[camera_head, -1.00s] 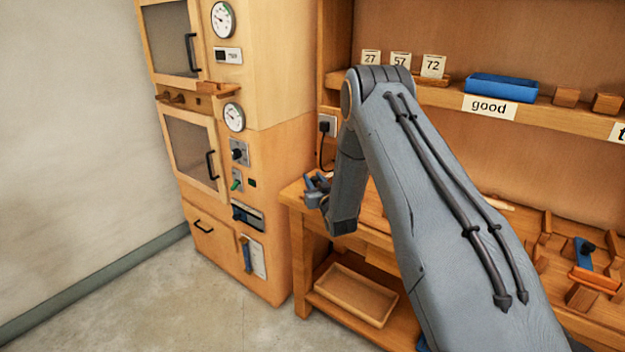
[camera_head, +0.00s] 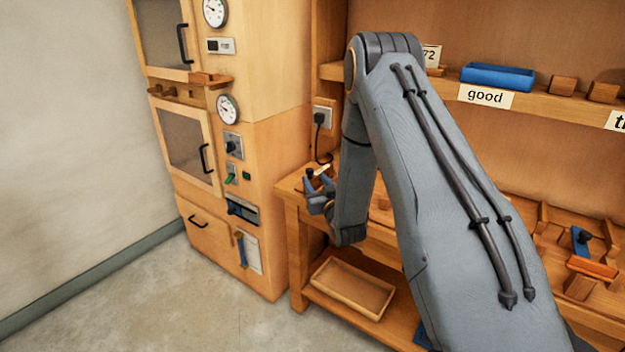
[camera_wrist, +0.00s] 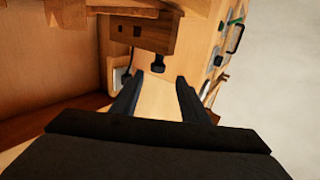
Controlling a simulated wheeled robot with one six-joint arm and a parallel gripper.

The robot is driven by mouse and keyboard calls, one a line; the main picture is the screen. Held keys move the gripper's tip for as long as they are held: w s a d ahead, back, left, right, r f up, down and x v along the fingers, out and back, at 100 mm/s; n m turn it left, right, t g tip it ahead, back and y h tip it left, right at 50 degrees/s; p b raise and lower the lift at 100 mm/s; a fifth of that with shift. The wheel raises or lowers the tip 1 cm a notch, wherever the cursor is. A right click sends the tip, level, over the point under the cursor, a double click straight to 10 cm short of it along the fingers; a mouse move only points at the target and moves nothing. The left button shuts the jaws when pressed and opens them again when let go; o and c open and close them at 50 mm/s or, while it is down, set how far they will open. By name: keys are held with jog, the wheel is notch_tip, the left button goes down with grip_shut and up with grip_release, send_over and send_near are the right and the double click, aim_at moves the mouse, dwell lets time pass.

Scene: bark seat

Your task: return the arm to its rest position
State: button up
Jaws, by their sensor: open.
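My arm (camera_head: 450,190) reaches up and forward across the right half of the head view, then bends down at its elbow. My gripper (camera_head: 315,182) hangs at the left end of the bench, close to its top edge. In the wrist view my gripper (camera_wrist: 155,88) has its two dark fingers apart, with bare pale wood showing between them. Nothing is held between the fingers. The forearm hides part of the bench and the shelf behind it.
A tall wooden cabinet (camera_head: 262,150) with gauges and doors stands left of the gripper. A plugged socket (camera_head: 322,117) is just behind. The shelf bears a blue tray (camera_head: 497,77). A wooden tray (camera_head: 352,288) lies below the bench (camera_head: 297,262). Floor (camera_head: 190,295) is clear at left.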

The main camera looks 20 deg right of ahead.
jog(key=shift+s, duration=0.2)
jog(key=s+a+r+g, duration=0.1)
jog(key=s+g, duration=0.4)
jog(key=s, duration=0.8)
jog(key=s+a+r+g, duration=0.2)
jog(key=s+g, duration=0.4)
jog(key=s, duration=0.8)
jog(key=s+a+r+g, duration=0.2)
jog(key=s+g, duration=0.4)
jog(key=s, duration=0.7)
jog(key=shift+s+a+r+h, duration=0.2)
jog(key=shift+a+h, duration=0.1)
jog(key=shift+a, duration=0.5)
jog(key=shift+w+d, duration=0.1)
